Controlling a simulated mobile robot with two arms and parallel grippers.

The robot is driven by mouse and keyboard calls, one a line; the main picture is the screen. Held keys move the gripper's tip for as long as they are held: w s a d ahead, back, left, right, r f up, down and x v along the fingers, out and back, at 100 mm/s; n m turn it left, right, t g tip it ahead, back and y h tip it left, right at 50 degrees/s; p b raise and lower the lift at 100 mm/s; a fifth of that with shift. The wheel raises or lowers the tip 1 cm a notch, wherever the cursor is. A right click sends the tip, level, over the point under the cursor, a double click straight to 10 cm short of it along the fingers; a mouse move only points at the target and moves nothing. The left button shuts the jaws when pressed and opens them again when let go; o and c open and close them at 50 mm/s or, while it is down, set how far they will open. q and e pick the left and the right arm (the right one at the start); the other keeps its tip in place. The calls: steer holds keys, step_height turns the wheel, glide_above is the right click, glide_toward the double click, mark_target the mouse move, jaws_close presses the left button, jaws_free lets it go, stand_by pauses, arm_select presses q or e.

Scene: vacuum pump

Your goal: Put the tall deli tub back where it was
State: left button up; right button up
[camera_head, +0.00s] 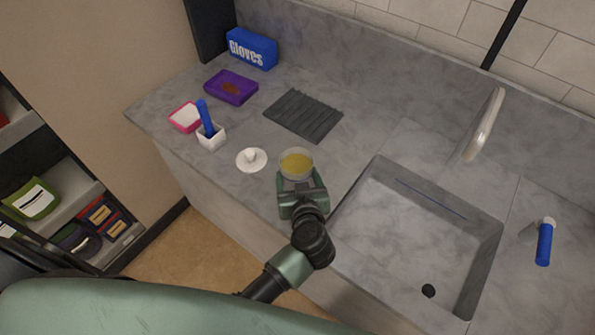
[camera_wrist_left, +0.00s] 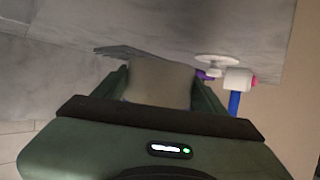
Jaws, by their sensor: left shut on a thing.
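The tall deli tub (camera_head: 296,163) is a clear round container with yellow contents, near the front edge of the counter, left of the sink. My left gripper (camera_head: 299,184) is shut on it from the front. In the left wrist view the tub (camera_wrist_left: 160,82) is a pale greyish shape between the two green fingers (camera_wrist_left: 160,90). Its lower part is hidden behind the gripper in the head view. I cannot tell whether its base touches the counter. My right gripper is not in view.
A white knobbed disc (camera_head: 251,160) lies just left of the tub. Further left are a white holder (camera_head: 211,138) with a blue handle, a pink-rimmed tray (camera_head: 185,117) and a purple tray (camera_head: 231,87). A dark ribbed mat (camera_head: 303,115) lies behind; the sink (camera_head: 420,235) is right.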

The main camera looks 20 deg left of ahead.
arm_select(q)
steer(key=shift+f+b, duration=0.35)
steer(key=shift+f, duration=1.65)
steer(key=shift+f, duration=0.15)
steer(key=o, duration=1.4)
steer(key=shift+c, duration=0.2)
steer(key=shift+s, duration=0.1)
steer(key=v, duration=1.2)
steer(key=shift+r, duration=0.25)
